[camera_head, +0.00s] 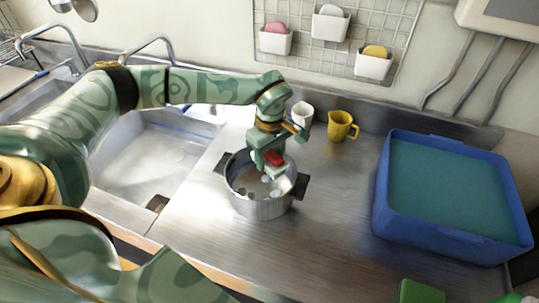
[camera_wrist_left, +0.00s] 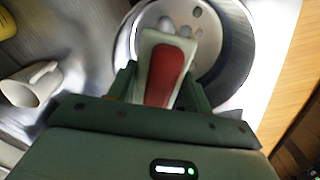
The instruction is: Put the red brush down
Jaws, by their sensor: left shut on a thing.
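My left gripper (camera_head: 268,160) is shut on the red brush (camera_head: 275,157), which has a red top and a pale edge. It holds the brush over the open mouth of a steel pot (camera_head: 262,207) with dark handles. In the left wrist view the brush (camera_wrist_left: 166,76) sits between the two fingers and covers part of the pot (camera_wrist_left: 236,50). Several pale round spots show inside the pot. I cannot tell whether the brush touches the pot. My right gripper does not show in either view.
A white mug (camera_head: 302,114) and a yellow mug (camera_head: 342,126) stand behind the pot. A blue tub (camera_head: 447,238) fills the right side. The sink (camera_head: 150,150) is at left. A green block (camera_head: 420,292) lies at the front edge. The counter right of the pot is clear.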

